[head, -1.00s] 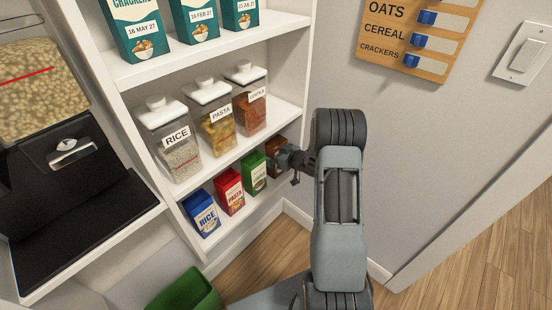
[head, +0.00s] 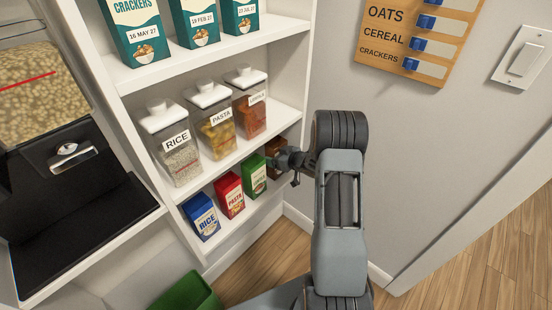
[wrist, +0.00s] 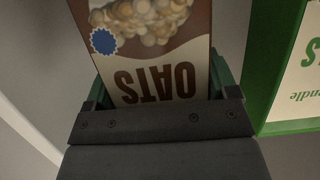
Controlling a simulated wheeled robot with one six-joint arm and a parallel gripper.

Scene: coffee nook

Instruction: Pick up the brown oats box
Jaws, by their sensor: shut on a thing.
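The brown oats box (wrist: 155,75) fills the middle of the wrist view, its OATS label upside down. In the head view only a brown part of the box (head: 274,146) shows at the right end of the lower shelf, behind my gripper (head: 290,161). In the wrist view my gripper (wrist: 160,100) has a finger at each side of the box and is shut on it. Whether the box touches the shelf cannot be seen.
A green box (head: 253,176) stands close to the left of the oats box, then a red pasta box (head: 230,194) and a blue rice box (head: 202,217). Jars of rice (head: 173,140), pasta and another food stand on the shelf above. A grey wall is at the right.

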